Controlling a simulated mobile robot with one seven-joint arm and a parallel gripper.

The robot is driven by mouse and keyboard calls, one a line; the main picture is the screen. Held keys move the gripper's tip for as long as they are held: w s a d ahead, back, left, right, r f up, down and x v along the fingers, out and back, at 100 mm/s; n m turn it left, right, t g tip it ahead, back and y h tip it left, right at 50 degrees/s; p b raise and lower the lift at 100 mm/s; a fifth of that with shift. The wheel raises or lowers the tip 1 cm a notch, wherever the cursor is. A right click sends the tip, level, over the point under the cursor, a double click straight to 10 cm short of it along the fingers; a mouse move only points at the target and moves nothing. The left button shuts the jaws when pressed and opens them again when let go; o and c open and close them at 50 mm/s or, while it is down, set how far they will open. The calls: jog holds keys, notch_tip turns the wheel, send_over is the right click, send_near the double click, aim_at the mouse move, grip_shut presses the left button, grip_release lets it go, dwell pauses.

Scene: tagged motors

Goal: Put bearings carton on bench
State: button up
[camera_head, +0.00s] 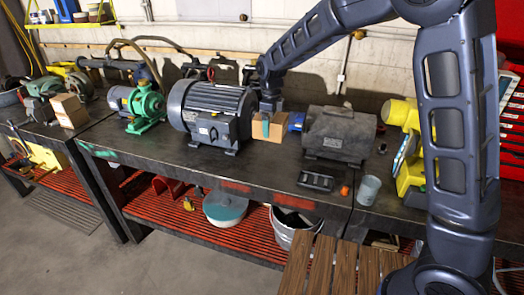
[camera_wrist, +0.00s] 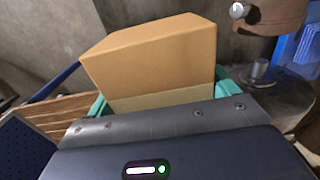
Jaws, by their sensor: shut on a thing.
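A plain brown cardboard carton (camera_head: 274,133) is between the teal fingers of my gripper (camera_head: 264,124), between the large grey motor and the dark motor. In the wrist view the carton (camera_wrist: 155,52) fills the middle, tilted in the picture, with the teal fingers (camera_wrist: 160,97) at its sides. I cannot tell whether its underside touches the bench. No label is readable on it. The dark metal bench (camera_head: 262,172) runs across the head view. A second brown carton (camera_head: 69,110) stands on the bench section at the left.
The large grey motor (camera_head: 212,112) is close left of the held carton, and a dark motor (camera_head: 340,134) and a blue part (camera_head: 296,121) are close right. A black tray (camera_head: 316,181), an orange piece (camera_head: 345,190) and a grey cup (camera_head: 368,189) stand near the front edge. Bare benchtop lies in front.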

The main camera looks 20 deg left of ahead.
notch_tip(320, 180, down, 15)
jog(key=shift+r, duration=0.1)
dwell(0.6)
jog(key=o, duration=1.3)
jog(key=shift+c, duration=0.2)
notch_tip(320, 180, up, 12)
